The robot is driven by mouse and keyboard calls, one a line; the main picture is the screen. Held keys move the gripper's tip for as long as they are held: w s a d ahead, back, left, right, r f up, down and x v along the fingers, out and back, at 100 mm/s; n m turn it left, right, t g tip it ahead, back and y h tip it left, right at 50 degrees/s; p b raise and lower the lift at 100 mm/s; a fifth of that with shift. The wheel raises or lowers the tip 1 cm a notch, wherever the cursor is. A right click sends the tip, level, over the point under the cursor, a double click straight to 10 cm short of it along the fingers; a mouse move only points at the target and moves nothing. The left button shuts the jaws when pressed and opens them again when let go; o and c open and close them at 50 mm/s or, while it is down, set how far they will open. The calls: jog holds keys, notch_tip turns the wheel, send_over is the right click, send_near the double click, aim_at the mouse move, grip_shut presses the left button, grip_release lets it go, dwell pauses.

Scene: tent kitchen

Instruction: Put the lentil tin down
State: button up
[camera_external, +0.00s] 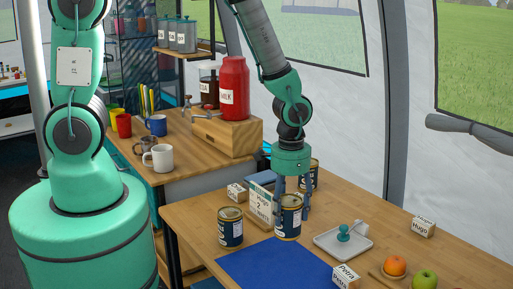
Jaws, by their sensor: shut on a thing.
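My gripper (291,198) points down over the front table (190,220) and is shut on a dark blue tin (288,222) with a gold rim. The held tin is upright, but I cannot tell whether its base touches the table. A similar blue tin (230,228) stands to its left, and another (314,172) stands behind my gripper, partly hidden. The labels are too small to read, so I cannot tell which is the lentil tin.
A blue mat (270,266) lies bare in front of the tins. A small sign (260,203) stands close behind the held tin. A grey tray (330,245) with a teal-handled stamp (344,231), name blocks (346,275), an orange (395,265) and a green apple (425,280) are to the right.

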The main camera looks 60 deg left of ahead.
jog(key=w+a+r, duration=0.1)
jog(key=w+a, duration=0.2)
jog(key=w, duration=0.7)
jog(key=w+a+n+p, duration=0.1)
jog(key=w+a, duration=0.3)
jog(key=w, duration=0.7)
jog(key=w+a+r+p, duration=0.1)
jog(key=w+a, duration=0.2)
jog(key=w, duration=0.8)
jog(key=shift+w+a+r, duration=0.25)
jog(key=shift+a+r, duration=0.05)
jog(key=shift+f, duration=0.15)
jog(key=shift+f, duration=3)
jog(key=shift+f+b, duration=0.5)
jog(key=shift+f, duration=1.35)
jog(key=shift+f, duration=0.1)
